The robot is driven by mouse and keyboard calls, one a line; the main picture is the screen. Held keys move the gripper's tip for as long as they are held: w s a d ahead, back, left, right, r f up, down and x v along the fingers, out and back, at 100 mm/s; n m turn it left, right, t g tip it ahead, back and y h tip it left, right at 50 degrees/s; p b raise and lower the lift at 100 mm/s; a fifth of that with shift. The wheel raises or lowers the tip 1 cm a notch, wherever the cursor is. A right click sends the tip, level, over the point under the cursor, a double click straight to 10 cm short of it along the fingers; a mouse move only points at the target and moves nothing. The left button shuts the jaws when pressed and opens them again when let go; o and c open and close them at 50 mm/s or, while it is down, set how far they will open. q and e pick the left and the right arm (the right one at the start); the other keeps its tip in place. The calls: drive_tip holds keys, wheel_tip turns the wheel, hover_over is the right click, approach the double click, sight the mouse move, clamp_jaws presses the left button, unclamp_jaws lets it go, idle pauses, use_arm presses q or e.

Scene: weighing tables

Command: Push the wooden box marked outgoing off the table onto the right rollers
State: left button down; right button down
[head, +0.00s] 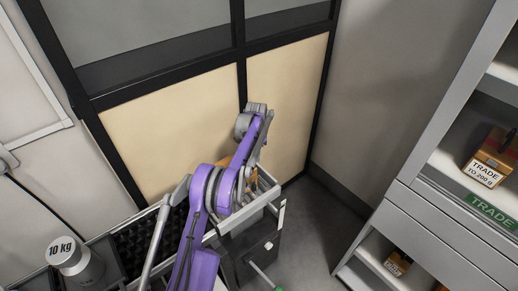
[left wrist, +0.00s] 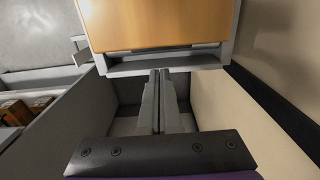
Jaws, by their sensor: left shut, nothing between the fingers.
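The wooden box (left wrist: 158,24) fills the top of the left wrist view, within a grey frame; no marking on it can be read. A small orange-brown part of it (head: 224,161) shows behind my purple arm in the head view. My left gripper (left wrist: 160,76) is shut and empty, with its fingertips at the near grey edge below the box. I cannot tell whether they touch it. In the head view the arm reaches over the grey-framed stand, and the fingers are hidden. The rollers cannot be made out clearly. My right gripper is in neither view.
A 10 kg weight (head: 72,258) stands at the lower left by a dark ribbed surface (head: 132,246). A grey shelf unit (head: 436,212) on the right holds a box marked TRADE (head: 488,163). Bare floor lies between the stand and shelves. A beige-panelled partition (head: 175,125) rises behind.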

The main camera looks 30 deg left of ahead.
use_arm(q)
drive_tip(key=shift+s+a+r, duration=0.1)
drive_tip(key=shift+s+a, duration=0.15)
drive_tip(key=shift+s, duration=0.4)
drive_tip(key=shift+s+a, duration=0.25)
drive_tip(key=shift+s, duration=0.4)
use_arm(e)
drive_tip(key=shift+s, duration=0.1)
